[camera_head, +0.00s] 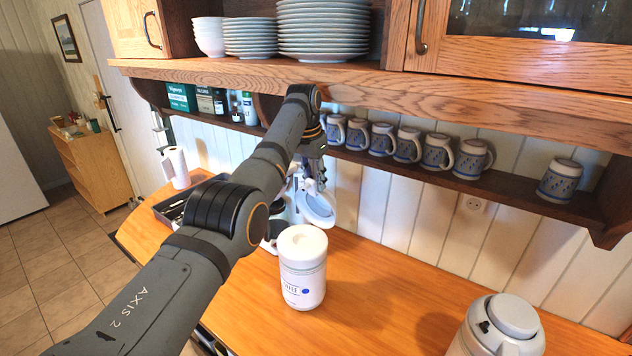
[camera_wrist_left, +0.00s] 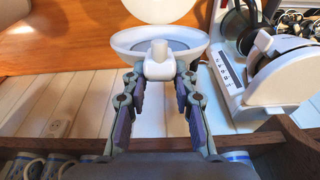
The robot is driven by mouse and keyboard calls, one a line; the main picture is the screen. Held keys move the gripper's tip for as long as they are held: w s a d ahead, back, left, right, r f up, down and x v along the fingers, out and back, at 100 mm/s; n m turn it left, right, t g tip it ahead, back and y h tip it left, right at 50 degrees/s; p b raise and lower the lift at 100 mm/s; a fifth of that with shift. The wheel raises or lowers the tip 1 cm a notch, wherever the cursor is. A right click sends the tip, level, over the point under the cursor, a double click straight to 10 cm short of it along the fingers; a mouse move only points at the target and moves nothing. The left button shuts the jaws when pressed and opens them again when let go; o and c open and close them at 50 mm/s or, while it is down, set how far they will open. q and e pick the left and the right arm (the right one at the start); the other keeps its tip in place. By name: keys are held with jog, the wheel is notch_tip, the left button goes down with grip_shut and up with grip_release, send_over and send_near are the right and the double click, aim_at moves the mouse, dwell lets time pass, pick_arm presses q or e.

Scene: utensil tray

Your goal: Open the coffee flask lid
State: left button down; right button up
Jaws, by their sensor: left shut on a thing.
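A white canister (camera_head: 303,283) with dark lettering and a blue dot, which I take to be the coffee flask, stands upright on the wooden counter. No knobbed lid shows on its top. My left gripper (camera_head: 314,187) hangs behind it, its fingers shut on the knob of a white round lid (camera_head: 318,210). In the left wrist view the lid (camera_wrist_left: 125,40) sits tilted beyond the fingertips, with the knob (camera_wrist_left: 158,65) between the fingers of the gripper (camera_wrist_left: 160,76). The lid is held apart from the canister. My right gripper is not in view.
A white appliance (camera_wrist_left: 245,95) stands behind the lid, near a dark utensil tray (camera_head: 170,208). A grey-topped jug (camera_head: 503,318) stands at the lower right. Several blue mugs (camera_head: 437,152) line the low shelf (camera_head: 500,188).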

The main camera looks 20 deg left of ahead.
pick_arm(q)
jog(key=shift+d+f, duration=0.1)
jog(key=shift+f, duration=0.3)
jog(key=c, duration=1.1)
grip_release()
jog(key=shift+o, duration=0.3)
jog(key=shift+w, duration=0.3)
jog(key=shift+r, duration=0.1)
jog(key=shift+s+r, duration=0.1)
